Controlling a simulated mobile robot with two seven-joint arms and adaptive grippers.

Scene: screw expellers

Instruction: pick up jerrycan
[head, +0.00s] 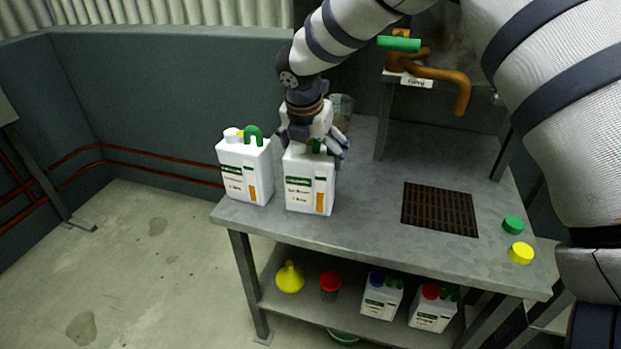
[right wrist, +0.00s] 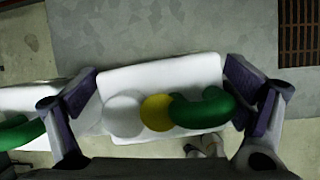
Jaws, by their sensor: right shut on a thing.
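Two white jerrycans with green handles and labels stand upright side by side at the left end of the grey metal table (head: 365,215). My right gripper (head: 313,143) comes down from above onto the right-hand jerrycan (head: 310,185) and is shut on it. In the right wrist view, this jerrycan (right wrist: 160,80) lies between the two fingers, with its white cap, yellow part and green handle showing. Its base appears to be on the table. The left-hand jerrycan (head: 245,170) stands close beside it, partly showing in the wrist view (right wrist: 60,97). My left gripper is not in view.
A drain grate (head: 440,208), a green cap (head: 513,224) and a yellow cap (head: 521,252) are on the table's right side. An orange pipe spout (head: 440,78) stands behind. The lower shelf holds a yellow funnel (head: 290,277), a red-topped item (head: 330,286) and two more jerrycans (head: 381,297).

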